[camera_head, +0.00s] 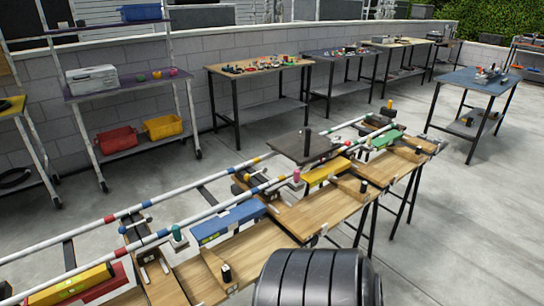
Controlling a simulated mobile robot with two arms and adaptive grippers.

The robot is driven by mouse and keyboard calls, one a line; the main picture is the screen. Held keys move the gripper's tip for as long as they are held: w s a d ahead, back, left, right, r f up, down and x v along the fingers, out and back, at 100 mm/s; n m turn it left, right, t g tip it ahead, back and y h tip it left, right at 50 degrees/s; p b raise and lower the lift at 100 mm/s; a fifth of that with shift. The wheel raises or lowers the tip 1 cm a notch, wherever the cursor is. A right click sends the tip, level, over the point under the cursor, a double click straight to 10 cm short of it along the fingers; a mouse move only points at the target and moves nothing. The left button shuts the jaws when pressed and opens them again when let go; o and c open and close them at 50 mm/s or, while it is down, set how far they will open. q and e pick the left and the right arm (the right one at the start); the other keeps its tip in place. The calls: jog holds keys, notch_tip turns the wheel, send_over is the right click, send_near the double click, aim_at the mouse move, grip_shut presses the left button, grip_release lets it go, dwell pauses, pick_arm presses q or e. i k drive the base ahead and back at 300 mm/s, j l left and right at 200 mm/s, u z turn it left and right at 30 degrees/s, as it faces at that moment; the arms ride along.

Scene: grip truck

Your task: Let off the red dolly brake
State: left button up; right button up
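A dark flat dolly platform (304,147) with a short black post (307,141) sits on two striped white rails (160,236) in the middle of the view. I cannot make out a red brake on it at this size. A small pink-red knob (296,174) stands near the closer rail, in front of the platform; I cannot tell whether it belongs to the dolly. Neither of my grippers is in view.
A black ribbed round object (317,279) blocks the bottom centre. Shelves and tool tables (259,69) line the wall. The right floor (470,230) is clear.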

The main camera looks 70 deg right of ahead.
aim_at(332, 143)
jog(key=z, duration=2.9)
